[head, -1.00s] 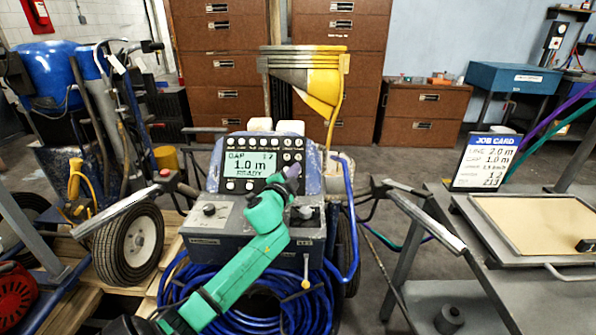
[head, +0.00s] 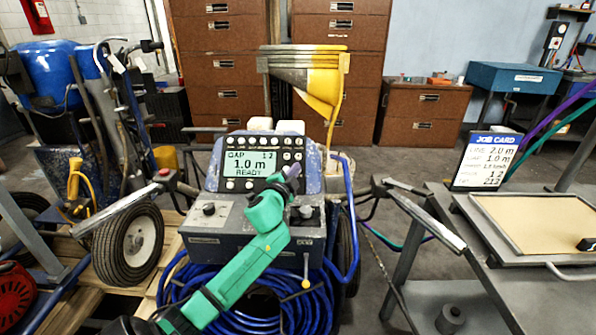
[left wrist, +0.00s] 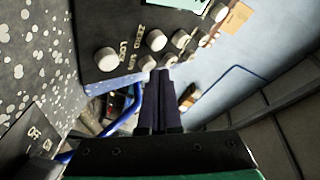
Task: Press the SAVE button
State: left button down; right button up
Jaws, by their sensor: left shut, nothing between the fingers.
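The line striper's control panel (head: 215,165) stands upright in the middle of the head view. Its lit display (head: 249,164) reads GAP, 1.0 m and READY. Round pale buttons surround the display. They show large in the left wrist view, where one button (left wrist: 106,60) has a label beside it; I cannot tell which is SAVE. My left gripper (head: 291,172) is shut and empty, with its dark fingertips (left wrist: 157,74) at the panel's lower right. In the left wrist view the tips lie close to the nearest buttons; whether they touch is unclear. My right gripper is out of view.
A grey box with knobs (head: 209,209) juts out below the panel, above coiled blue hose (head: 325,296). A yellow hopper (head: 322,85) rises behind. Handlebars stick out on both sides. A job card (head: 485,160) stands on the right bench (head: 470,235).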

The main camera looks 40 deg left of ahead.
pick_arm(q)
jog(key=shift+w+a+f+b, duration=0.15)
jog(key=shift+w+f+b, duration=0.05)
jog(key=shift+f+b, duration=0.15)
dwell(0.7)
dwell(0.3)
jog(key=shift+s+d+r+p, duration=0.25)
jog(key=shift+r+p, duration=0.25)
jog(key=shift+p, duration=0.25)
jog(key=shift+s+d+r, duration=0.1)
jog(key=shift+s+r, duration=0.05)
jog(key=shift+s, duration=0.05)
jog(key=s+d+r+p, duration=0.1)
jog(key=p, duration=0.1)
jog(key=s+d+r+p, duration=0.1)
jog(key=s+r+p, duration=0.1)
jog(key=shift+r+p, duration=0.25)
jog(key=shift+p, duration=0.05)
jog(key=shift+w, duration=0.1)
